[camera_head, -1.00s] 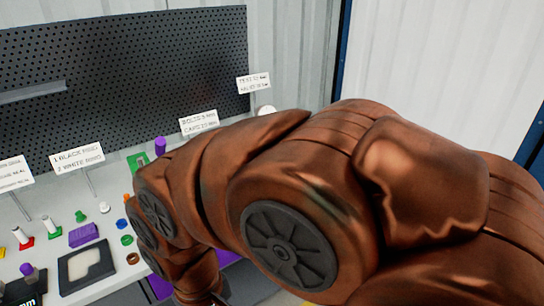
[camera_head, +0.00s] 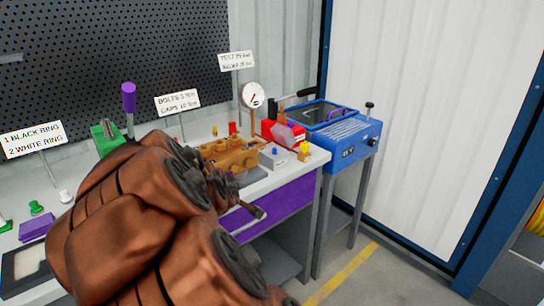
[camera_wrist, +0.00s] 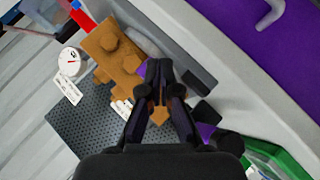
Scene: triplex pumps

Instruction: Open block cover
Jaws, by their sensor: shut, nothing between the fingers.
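The orange-brown block (camera_head: 232,153) sits on the bench in the head view, partly hidden behind my arm. In the wrist view the same block (camera_wrist: 115,55) lies up and left of the fingers, with raised knobs on its top. I cannot tell which part of it is the cover. My gripper (camera_wrist: 160,68) is shut and empty, pointing toward the bench beside the block. Its tips overlap the block's edge in the picture; I cannot tell whether they touch. In the head view my arm hides most of the gripper.
A round gauge (camera_head: 252,95) stands behind the block. A small grey box (camera_head: 275,157) and a red box (camera_head: 283,132) are to its right. A blue machine (camera_head: 340,135) stands beyond the bench end. A purple drawer (camera_head: 275,205) is below. Floor at right is clear.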

